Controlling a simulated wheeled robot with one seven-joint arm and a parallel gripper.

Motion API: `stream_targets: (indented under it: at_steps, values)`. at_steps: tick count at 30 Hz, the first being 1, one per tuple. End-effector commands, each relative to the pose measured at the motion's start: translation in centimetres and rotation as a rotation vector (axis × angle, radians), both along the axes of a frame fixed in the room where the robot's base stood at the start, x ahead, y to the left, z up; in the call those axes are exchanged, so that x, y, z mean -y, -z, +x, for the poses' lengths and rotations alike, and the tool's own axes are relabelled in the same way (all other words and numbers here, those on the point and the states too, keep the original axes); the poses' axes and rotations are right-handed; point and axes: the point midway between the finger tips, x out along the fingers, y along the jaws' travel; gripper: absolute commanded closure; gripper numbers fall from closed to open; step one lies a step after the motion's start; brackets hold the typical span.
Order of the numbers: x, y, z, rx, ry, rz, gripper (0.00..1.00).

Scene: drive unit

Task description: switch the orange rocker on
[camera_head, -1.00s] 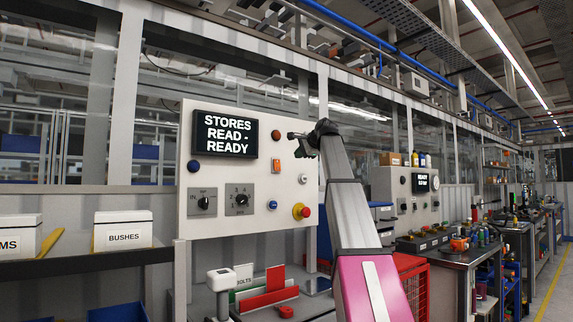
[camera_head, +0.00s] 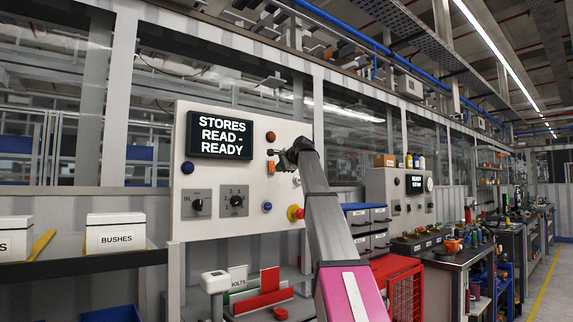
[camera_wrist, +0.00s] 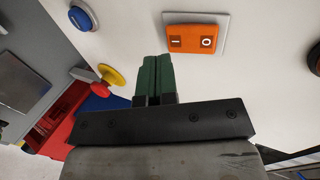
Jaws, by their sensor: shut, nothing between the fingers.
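The orange rocker (camera_head: 271,167) sits on a pale control panel (camera_head: 222,222), below and right of the display. In the wrist view the rocker (camera_wrist: 192,39) lies in a white plate and bears the marks I and O, I on the left. I cannot tell which side is pressed in. My gripper (camera_head: 275,153) is just above the rocker in the head view. In the wrist view my gripper (camera_wrist: 153,59) shows its green fingers shut together and empty, below and left of the rocker, apart from it in the picture.
A red and yellow emergency stop (camera_head: 295,213) and a blue button (camera_head: 267,206) are lower on the panel. Rotary knobs (camera_head: 237,201) are left of them, and a display (camera_head: 220,135) reads stores ready. A shelf with white bins (camera_head: 115,233) stands left.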

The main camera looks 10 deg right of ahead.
Motion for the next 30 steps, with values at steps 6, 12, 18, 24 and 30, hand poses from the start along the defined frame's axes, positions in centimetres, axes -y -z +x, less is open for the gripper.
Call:
stream_targets:
  at_steps: [6, 12, 18, 24, 30]
  values:
    - [-1.1, 0.2, 2.4, 0.0, 0.0, 0.0, 1.0]
    - [-1.4, 0.4, 3.0, 0.001, 0.0, 0.0, 1.0]
    - [-1.4, 0.4, 2.9, 0.001, 0.001, 0.0, 1.0]
    - [-1.6, 0.7, 3.1, 0.028, -0.001, 0.013, 1.0]
    - [-1.7, 0.6, 3.4, 0.061, -0.001, 0.03, 1.0]
